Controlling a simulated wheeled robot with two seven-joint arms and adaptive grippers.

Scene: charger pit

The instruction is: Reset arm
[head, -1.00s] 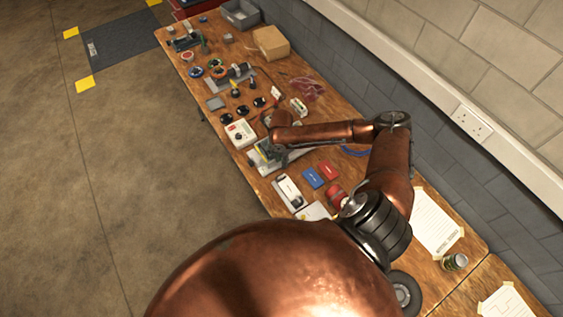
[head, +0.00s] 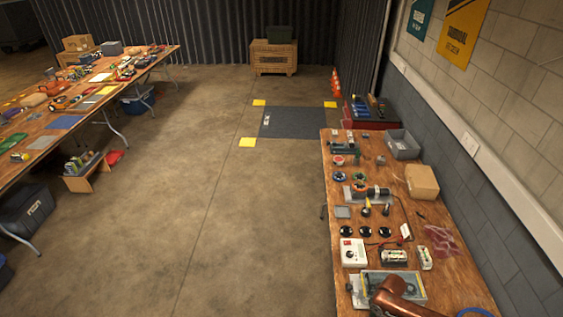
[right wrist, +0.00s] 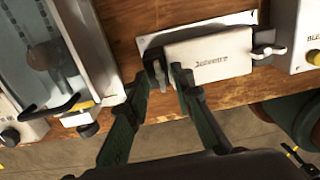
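My right gripper (right wrist: 161,73) shows in the right wrist view with its two green fingers apart. Nothing is visible clamped between them. The fingers are over a white block-like device (right wrist: 208,57) with small dark lettering, close to its left end; I cannot tell whether they touch it. A copper part of my arm (head: 396,298) shows at the bottom right of the head view, over the workbench (head: 450,277). The gripper itself does not show there. My left gripper is in neither view.
On the workbench are a white box with a dial (head: 352,254), a clear-topped case (head: 404,284), a cardboard box (head: 422,182) and a grey bin (head: 403,144). A second long table (head: 85,95) stands left.

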